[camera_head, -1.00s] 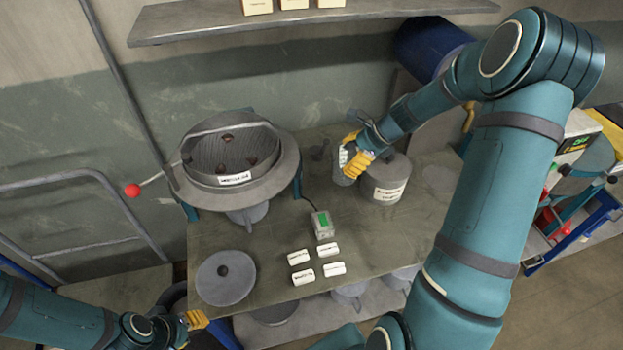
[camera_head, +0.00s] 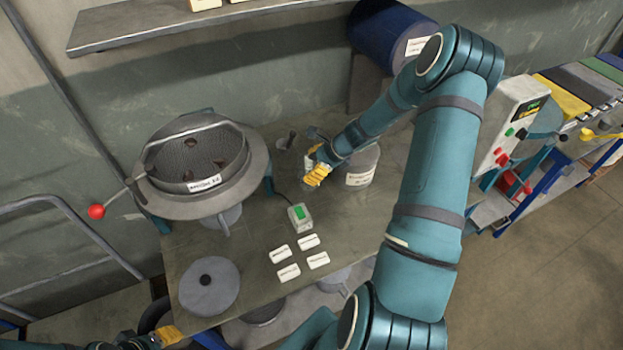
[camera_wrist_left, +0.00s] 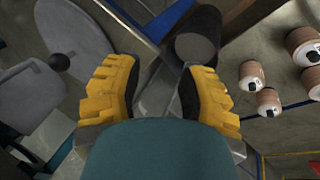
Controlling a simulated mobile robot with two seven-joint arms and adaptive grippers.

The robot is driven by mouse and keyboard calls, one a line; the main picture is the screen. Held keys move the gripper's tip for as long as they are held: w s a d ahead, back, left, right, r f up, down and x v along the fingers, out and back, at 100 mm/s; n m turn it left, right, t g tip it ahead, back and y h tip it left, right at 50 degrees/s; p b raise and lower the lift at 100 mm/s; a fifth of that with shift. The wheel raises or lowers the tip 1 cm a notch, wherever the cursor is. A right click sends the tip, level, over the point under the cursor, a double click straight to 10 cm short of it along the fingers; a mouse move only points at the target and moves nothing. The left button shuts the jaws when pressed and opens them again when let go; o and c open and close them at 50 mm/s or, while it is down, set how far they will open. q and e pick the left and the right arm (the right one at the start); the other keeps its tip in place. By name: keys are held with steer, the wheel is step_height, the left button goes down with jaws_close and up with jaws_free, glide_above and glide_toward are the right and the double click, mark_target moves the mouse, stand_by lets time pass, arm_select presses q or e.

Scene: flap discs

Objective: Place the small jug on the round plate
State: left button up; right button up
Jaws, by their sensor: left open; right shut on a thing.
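The small jug (camera_head: 309,163) is a grey vessel with a pale label, mostly hidden by my right gripper (camera_head: 316,174). That gripper's yellow fingers are shut on it, at the back right of the table. The round plate (camera_head: 222,292) is a flat grey disc with a dark centre, lying at the table's front left, apart from the jug. My left gripper (camera_head: 168,335) is low at the front left, below the plate in the head view. The left wrist view shows its yellow fingers (camera_wrist_left: 160,88) apart with nothing gripped.
A large round sieve machine (camera_head: 200,165) with a red-knobbed lever (camera_head: 97,211) stands at the back left. A labelled grey canister (camera_head: 361,168) is close to the right gripper.

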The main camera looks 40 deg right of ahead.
steer(key=shift+f, duration=2.4)
steer(key=shift+f+b, duration=0.15)
steer(key=shift+b, duration=0.15)
steer(key=o, duration=1.2)
steer(key=shift+o, duration=0.2)
